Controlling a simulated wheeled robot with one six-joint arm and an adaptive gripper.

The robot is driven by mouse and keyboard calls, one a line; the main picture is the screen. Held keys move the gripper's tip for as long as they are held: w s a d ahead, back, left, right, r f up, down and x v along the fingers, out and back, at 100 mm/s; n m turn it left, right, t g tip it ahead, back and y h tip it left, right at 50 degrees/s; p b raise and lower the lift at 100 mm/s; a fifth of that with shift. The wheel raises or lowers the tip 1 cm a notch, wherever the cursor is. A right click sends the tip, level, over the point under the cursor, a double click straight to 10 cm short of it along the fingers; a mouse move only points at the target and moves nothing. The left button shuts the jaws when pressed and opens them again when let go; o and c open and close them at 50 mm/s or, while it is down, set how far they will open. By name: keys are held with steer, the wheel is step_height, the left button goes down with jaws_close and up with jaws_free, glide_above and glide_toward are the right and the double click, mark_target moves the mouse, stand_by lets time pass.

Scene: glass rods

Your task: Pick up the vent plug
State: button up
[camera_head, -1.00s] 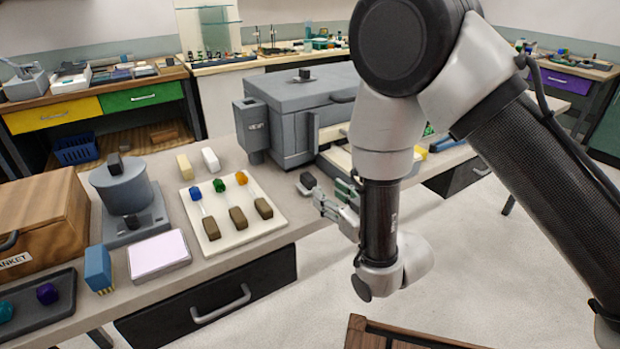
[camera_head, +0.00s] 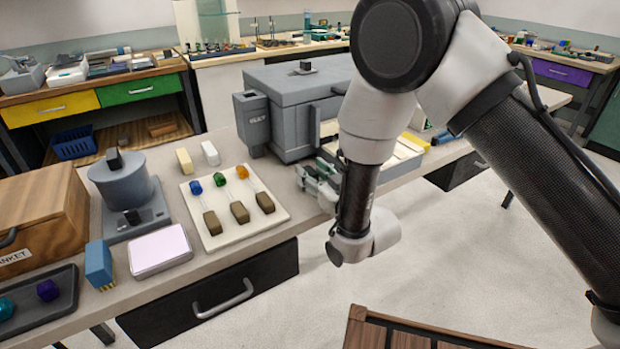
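My gripper (camera_head: 318,182) hangs over the bench edge, just in front of the grey box-shaped kiln (camera_head: 296,105). Its fingers point left, and I cannot tell whether they are open or shut. A small dark block with a grey base, seen earlier beside the fingertips, does not show now; the gripper may hide or hold it. It could be the vent plug. A similar dark piece on a grey plate (camera_head: 304,67) sits on top of the kiln. I cannot tell for certain which is the vent plug.
A white tray (camera_head: 276,216) with several coloured-tipped rods lies left of my gripper. A grey drum (camera_head: 120,185), a pink-topped pad (camera_head: 160,250) and a blue brush (camera_head: 98,265) stand further left. A wooden box (camera_head: 40,215) is at the far left.

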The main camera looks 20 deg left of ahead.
jaws_close()
